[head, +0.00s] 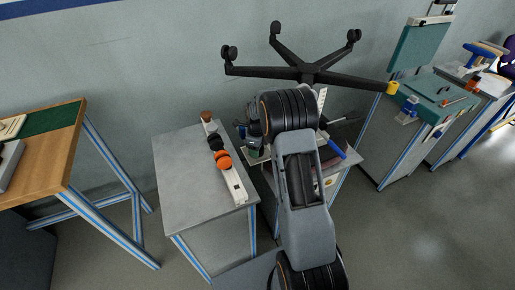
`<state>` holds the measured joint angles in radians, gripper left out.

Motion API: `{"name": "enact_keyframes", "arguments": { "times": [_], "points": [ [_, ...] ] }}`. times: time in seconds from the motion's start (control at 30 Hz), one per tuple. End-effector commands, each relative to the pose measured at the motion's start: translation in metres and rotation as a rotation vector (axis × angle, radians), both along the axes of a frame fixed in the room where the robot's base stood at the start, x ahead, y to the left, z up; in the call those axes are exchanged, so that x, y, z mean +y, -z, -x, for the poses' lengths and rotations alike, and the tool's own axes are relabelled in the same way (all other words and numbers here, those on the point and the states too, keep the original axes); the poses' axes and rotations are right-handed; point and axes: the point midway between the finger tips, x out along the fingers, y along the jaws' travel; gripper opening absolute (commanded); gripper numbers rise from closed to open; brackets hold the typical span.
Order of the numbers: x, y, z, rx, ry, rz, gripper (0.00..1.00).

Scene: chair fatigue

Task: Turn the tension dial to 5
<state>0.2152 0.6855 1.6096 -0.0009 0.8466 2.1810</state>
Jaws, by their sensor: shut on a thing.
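A black five-legged chair base (310,73) stands raised above the small bench in the middle, its legs spread out and casters showing on several of them. My arm reaches up from the bottom and covers most of the area below this base. My gripper's fingers are hidden behind my arm, so what they touch does not show. I cannot make out the tension dial or its numbers; that part is behind my arm. A blue-ended lever (337,148) sticks out to the right of my arm.
A grey table (185,175) at left bears a pale rail with brown, black and orange knobs (223,159). A wooden bench (55,150) is at far left. A green-topped workstation (437,92) stands at right. Open floor (420,230) lies at the lower right.

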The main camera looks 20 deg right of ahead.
Motion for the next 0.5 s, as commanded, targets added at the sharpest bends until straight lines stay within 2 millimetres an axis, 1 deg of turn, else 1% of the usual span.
{"name": "enact_keyframes", "arguments": {
  "times": [0.07,0.1,0.33,0.5],
  "points": [
    [-0.0003,-0.0008,-0.0006,-0.003,0.004,0.000,0.31],
    [-0.0004,-0.0009,-0.0006,-0.003,0.003,0.000,0.57],
    [0.0000,-0.0005,-0.0003,-0.001,0.002,0.000,0.79],
    [0.0003,-0.0002,-0.0002,-0.001,0.001,-0.001,0.80]
  ]
}}
